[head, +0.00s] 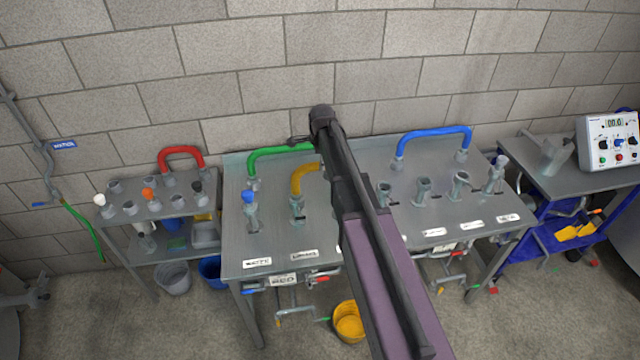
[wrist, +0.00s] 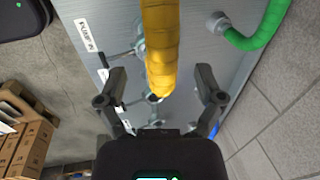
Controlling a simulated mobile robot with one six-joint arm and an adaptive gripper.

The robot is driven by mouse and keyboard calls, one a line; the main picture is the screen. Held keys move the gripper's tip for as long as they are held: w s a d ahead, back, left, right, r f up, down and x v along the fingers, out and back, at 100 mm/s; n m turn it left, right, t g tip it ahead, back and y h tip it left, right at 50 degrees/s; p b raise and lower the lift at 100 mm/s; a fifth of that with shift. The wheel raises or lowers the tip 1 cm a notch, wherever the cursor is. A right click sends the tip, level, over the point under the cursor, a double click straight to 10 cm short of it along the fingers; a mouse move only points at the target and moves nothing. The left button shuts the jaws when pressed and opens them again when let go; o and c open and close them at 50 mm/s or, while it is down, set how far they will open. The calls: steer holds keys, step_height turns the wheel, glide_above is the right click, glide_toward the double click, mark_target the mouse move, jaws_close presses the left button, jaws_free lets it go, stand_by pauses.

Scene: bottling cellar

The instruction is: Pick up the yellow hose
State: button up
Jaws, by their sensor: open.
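The yellow hose (head: 302,178) is a short bent tube on the grey bench (head: 275,236). Its left end sits at an upright metal fitting, and my arm hides its right part in the head view. In the wrist view the yellow hose (wrist: 162,42) runs down from the top edge between the fingers of my gripper (wrist: 160,78). The fingers are open and stand apart on both sides of the hose. I see no finger touching it. My gripper is hard to make out in the head view.
A green hose (head: 272,153) lies close behind the yellow one. A blue hose (head: 432,132) arches at the bench's right. A side shelf (head: 130,212) at left holds a red hose (head: 180,154). The block wall (head: 410,35) is close behind. A yellow bucket (head: 348,322) stands on the floor.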

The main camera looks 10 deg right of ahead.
steer(key=shift+w+f+b, duration=0.3)
steer(key=shift+f+b, duration=0.65)
steer(key=shift+f, duration=0.15)
steer(key=shift+w+f+b, duration=0.25)
steer(key=shift+f+b, duration=0.7)
steer(key=shift+f, duration=0.1)
jaws_close()
